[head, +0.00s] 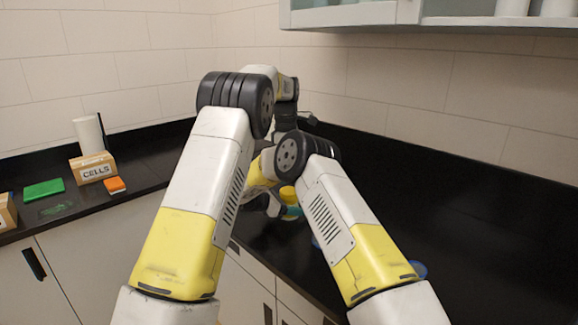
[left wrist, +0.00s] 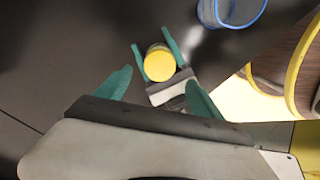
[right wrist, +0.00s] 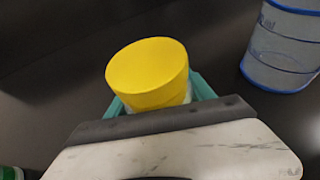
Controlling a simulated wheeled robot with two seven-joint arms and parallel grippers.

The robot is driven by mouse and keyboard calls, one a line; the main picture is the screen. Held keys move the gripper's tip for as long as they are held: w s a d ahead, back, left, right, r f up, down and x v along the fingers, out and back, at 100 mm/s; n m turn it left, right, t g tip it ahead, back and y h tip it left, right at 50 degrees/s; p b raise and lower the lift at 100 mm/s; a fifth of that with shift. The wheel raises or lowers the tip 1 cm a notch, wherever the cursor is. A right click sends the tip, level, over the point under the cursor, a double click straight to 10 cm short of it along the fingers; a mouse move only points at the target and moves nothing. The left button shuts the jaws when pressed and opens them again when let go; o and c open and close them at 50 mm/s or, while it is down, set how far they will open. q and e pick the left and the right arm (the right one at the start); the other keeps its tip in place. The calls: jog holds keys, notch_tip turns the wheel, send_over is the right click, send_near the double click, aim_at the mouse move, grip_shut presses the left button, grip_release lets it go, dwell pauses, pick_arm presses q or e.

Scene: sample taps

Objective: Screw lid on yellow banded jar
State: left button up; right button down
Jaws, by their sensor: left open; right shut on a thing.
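A jar with a yellow lid (right wrist: 147,70) is between the teal fingers of my right gripper (right wrist: 160,98). A pale strip of the jar body shows under the lid; how tightly the lid sits cannot be told. In the left wrist view the round yellow lid (left wrist: 159,65) is seen from above, with my right gripper (left wrist: 157,62) shut around the jar. My left gripper (left wrist: 160,90) is open and empty, its teal fingers apart above the jar. In the head view the yellow lid (head: 288,193) shows between my arms, which hide much of the jar and both grippers.
A clear blue-banded jar (right wrist: 283,45) stands right of the held jar; its rim also shows in the left wrist view (left wrist: 232,12). A CELLS box (head: 93,168), green block (head: 43,189) and orange block (head: 115,185) are at left. Black counter at right (head: 460,210) is clear.

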aim_at(289, 190)
pick_arm(q)
jog(key=n, duration=0.3)
jog(key=r+n, duration=0.1)
jog(key=n, duration=0.3)
jog(key=shift+d+r, duration=0.15)
jog(key=shift+d, duration=0.05)
jog(key=shift+f, duration=4.05)
jog(key=c, duration=1.5)
jog(key=m, duration=0.3)
jog(key=o, duration=1.5)
